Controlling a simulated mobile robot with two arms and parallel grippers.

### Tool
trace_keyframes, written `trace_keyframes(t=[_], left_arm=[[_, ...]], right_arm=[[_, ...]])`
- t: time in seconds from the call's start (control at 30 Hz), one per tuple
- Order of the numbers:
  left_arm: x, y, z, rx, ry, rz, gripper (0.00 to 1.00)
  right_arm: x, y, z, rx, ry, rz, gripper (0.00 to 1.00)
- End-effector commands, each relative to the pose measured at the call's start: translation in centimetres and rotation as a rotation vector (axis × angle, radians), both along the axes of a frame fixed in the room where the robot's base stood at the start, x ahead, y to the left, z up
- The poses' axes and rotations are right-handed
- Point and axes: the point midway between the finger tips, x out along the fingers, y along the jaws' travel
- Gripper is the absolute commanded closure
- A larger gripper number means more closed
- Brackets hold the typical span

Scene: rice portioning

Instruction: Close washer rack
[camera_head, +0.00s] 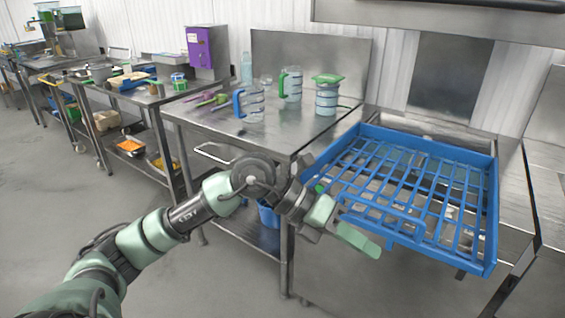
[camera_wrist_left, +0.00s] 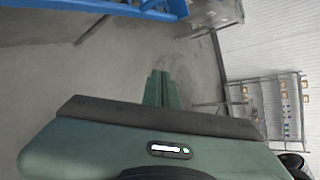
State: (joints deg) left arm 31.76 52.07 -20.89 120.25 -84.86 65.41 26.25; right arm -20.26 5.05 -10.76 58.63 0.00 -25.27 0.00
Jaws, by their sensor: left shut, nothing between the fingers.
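The washer rack is a blue slatted rack (camera_head: 490,215) at the right of the head view, sitting over the steel washer counter. Its front edge juts out past the counter. A part of the blue rack also shows along the top edge of the left wrist view (camera_wrist_left: 120,8). My left gripper (camera_head: 372,248) is shut and empty, just in front of the rack's near left edge. Its closed fingers also show in the left wrist view (camera_wrist_left: 161,90), pointing over the grey floor. I cannot tell whether it touches the rack. My right gripper is not in view.
A steel table (camera_head: 225,122) left of the rack holds measuring jugs (camera_head: 290,85) with blue and green handles. A purple box (camera_head: 200,47) stands further back. A blue bin (camera_head: 268,213) sits on the lower shelf. The floor (camera_head: 60,190) at the left is clear.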

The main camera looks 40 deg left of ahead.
Motion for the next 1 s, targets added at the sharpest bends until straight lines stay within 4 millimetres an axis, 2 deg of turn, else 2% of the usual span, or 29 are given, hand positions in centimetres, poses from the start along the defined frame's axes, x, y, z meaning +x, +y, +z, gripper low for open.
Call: trace_keyframes(t=[0.03, 0.07, 0.1, 0.2, 0.3, 0.33, 0.43, 0.57, 1.0], left_arm=[[1.3, 4.1, 1.6, 0.187, -0.006, 0.051, 1.00], [1.9, 6.6, 1.7, 0.289, 0.003, 0.086, 1.00], [2.4, 9.9, 2.2, 0.411, 0.018, 0.139, 1.00], [2.9, 17.3, 4.0, 0.644, 0.065, 0.276, 1.00], [2.5, 21.9, 5.5, 0.774, 0.105, 0.376, 1.00], [2.4, 22.7, 5.8, 0.798, 0.115, 0.396, 1.00], [2.2, 24.3, 6.1, 0.841, 0.134, 0.432, 1.00], [2.5, 24.4, 4.9, 0.846, 0.141, 0.435, 1.00], [5.7, 24.3, -3.3, 0.842, 0.140, 0.431, 1.00]], right_arm=[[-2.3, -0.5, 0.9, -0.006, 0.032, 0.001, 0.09], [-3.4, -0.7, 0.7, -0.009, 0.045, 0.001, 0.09], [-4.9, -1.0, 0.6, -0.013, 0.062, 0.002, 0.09], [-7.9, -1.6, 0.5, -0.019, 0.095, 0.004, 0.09], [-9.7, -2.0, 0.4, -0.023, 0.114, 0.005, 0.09], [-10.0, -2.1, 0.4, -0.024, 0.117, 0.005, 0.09], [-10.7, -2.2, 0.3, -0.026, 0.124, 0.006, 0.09], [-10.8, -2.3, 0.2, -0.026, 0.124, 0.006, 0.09], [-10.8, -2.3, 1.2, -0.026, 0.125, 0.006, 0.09]])
